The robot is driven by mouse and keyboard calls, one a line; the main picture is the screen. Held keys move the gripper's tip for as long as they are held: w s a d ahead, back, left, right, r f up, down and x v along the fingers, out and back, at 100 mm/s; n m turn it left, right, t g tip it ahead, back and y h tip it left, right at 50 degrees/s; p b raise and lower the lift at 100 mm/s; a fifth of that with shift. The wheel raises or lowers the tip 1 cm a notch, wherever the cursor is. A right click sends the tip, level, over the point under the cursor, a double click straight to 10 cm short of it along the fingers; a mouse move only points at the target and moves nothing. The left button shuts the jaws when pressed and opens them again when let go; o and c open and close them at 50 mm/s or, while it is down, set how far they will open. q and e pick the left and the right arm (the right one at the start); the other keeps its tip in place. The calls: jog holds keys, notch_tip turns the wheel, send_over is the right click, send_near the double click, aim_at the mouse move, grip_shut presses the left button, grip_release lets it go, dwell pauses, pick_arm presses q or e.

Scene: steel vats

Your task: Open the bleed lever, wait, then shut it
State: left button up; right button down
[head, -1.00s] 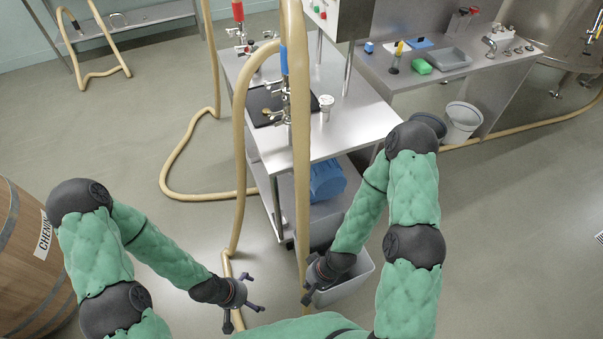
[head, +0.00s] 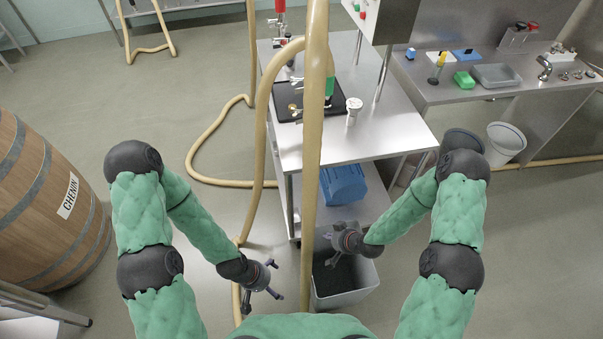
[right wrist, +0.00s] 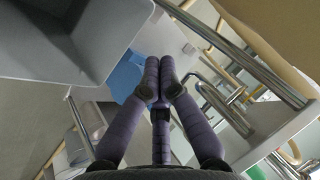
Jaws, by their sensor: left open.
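I cannot make out the bleed lever. A steel cart (head: 385,135) stands ahead, with fittings partly hidden behind a tan hose (head: 313,150). A red-topped fitting (head: 281,18) rises at the cart's back left. A small green part (head: 329,87) shows beside the hose. My left gripper (head: 268,281) is open and empty, low in front of the cart, left of the hose. My right gripper (head: 328,248) is low, right of the hose and above a grey bin. Its fingertips look close together in the right wrist view (right wrist: 160,75) but spread in the head view. I see nothing held.
The grey bin (head: 347,298) stands on the floor before the cart, and a blue item (head: 343,185) sits on the lower shelf. A wooden barrel (head: 40,200) is at the left. A sink counter (head: 425,92) is at the back right. Hose loops lie on the floor.

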jog(key=w+d+r+n+t+y+b, duration=0.1)
jog(key=w+r+n+t+y, duration=0.15)
jog(key=w+n+y, duration=0.4)
jog(key=w+r+n+t+y+b, duration=0.1)
jog(key=w+r+n+t+y, duration=0.2)
jog(key=w, duration=0.6)
jog(key=w+a+n+g+b, duration=0.1)
jog(key=w+a+b, duration=0.3)
jog(key=w+a, duration=0.4)
jog(key=a+r, duration=0.1)
jog(key=a, duration=0.2)
jog(key=shift+a, duration=0.1)
